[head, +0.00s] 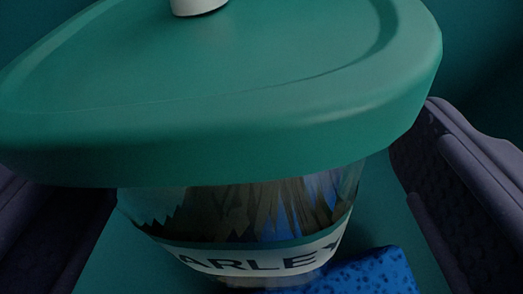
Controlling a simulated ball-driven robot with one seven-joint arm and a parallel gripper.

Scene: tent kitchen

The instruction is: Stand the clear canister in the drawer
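The clear canister (250,212) fills the middle of the head view. It has a broad green lid (230,130) with a pale knob at the top edge of the picture. Dark, streaky contents show through its clear wall, and a pale label reads "ARLEY". My gripper (253,210) is open, with one dark finger on each side of the canister. The lid covers part of both fingers. Teal gaps show between the fingers and the clear body. I cannot tell whether the lid touches a finger. The drawer cannot be made out for certain.
A blue speckled block (350,274), like a sponge, lies low in the picture beside and partly behind the canister. A dim, plain teal surface (120,255) surrounds it. The lid hides most of the space beyond.

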